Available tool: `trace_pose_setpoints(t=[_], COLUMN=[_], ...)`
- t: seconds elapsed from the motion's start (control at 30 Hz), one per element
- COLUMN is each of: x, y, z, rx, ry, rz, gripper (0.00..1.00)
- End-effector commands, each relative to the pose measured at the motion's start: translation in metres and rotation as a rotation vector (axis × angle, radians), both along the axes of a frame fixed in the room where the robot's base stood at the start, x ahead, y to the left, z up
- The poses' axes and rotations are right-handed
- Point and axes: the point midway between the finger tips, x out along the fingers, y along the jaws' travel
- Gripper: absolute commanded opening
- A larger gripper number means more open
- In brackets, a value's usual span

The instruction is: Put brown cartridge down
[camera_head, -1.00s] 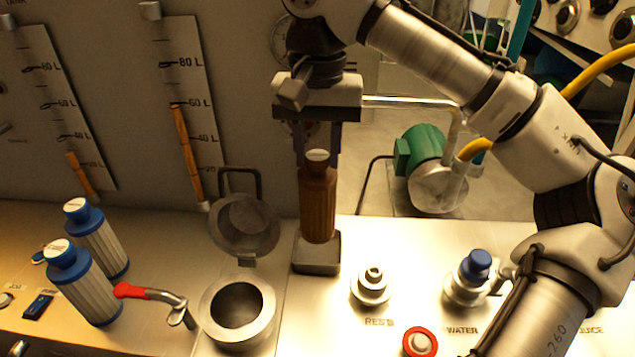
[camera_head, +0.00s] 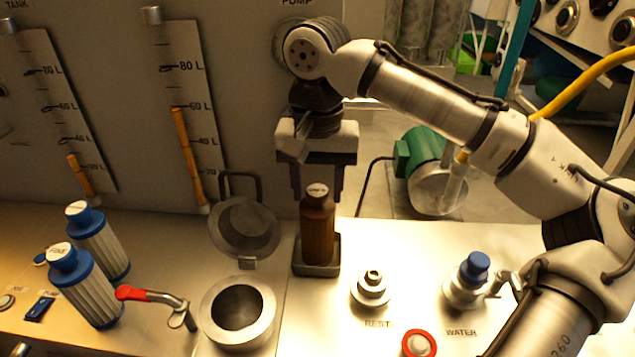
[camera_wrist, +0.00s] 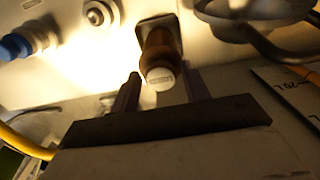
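The brown cartridge (camera_head: 318,232) stands upright in the small square grey holder (camera_head: 316,270) on the worktop. Its pale round cap shows in the head view. The wrist view also shows the cartridge (camera_wrist: 158,55), cap towards the camera, with the holder (camera_wrist: 158,22) around its far end. My gripper (camera_head: 317,198) is directly above, fingers pointing down on either side of the cap. The fingers look spread, with gaps between them and the cartridge. In the wrist view my gripper (camera_wrist: 160,84) also looks open. The cartridge's bottom is hidden inside the holder.
An open round chamber (camera_head: 238,307) with its lid (camera_head: 245,228) raised is left of the holder. Two blue-capped white filters (camera_head: 92,290) (camera_head: 104,250) and a red-handled lever (camera_head: 150,296) stand farther left. A metal fitting (camera_head: 371,288) and blue-capped valve (camera_head: 474,270) are right.

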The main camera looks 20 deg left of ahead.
Motion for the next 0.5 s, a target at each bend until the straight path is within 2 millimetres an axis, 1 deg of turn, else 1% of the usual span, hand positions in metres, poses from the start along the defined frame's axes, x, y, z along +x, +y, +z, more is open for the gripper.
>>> trace_pose_setpoints(t=[0.03,0.07,0.33,0.43,0.5], x=[0.0,0.0,0.0,0.0,0.0], y=[0.0,0.0,0.0,0.0,0.001], z=[0.0,0.0,0.001,0.007,0.015], rx=[0.0,0.0,0.0,0.0,0.001], ry=[0.0,0.0,0.0,-0.001,-0.002], rz=[0.0,0.0,-0.001,-0.001,-0.001], gripper=[0.53,0.55,0.55,0.55,0.55])
